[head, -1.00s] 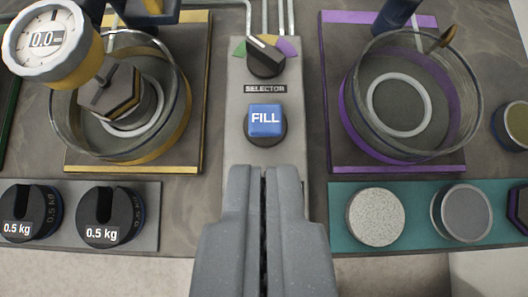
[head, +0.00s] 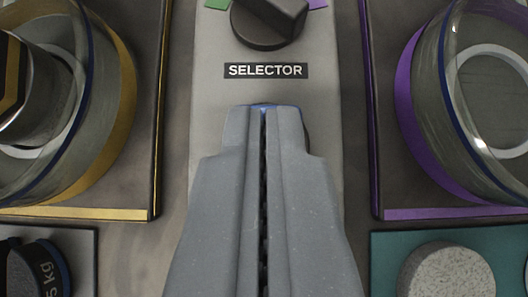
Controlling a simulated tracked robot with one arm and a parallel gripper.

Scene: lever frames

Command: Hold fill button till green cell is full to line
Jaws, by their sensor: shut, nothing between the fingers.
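My gripper (head: 263,112) is shut and empty, with its fingertips over the blue fill button. Only a thin blue edge of the fill button (head: 264,104) shows at the tips; its lettering is hidden behind the fingers. I cannot tell whether the fingers touch it or whether it is pressed down. The black selector knob (head: 268,24) is cut off by the top edge, with a green segment (head: 217,3) at its left and a purple one at its right. The green cell and its fill line are not in view.
A glass vessel (head: 108,85) on a yellow-edged plate stands at left, holding a metal weight. A glass vessel on a purple-edged plate (head: 390,165) stands at right. A dark weight (head: 32,268) sits lower left; a speckled disc (head: 446,271) on a teal mat sits lower right.

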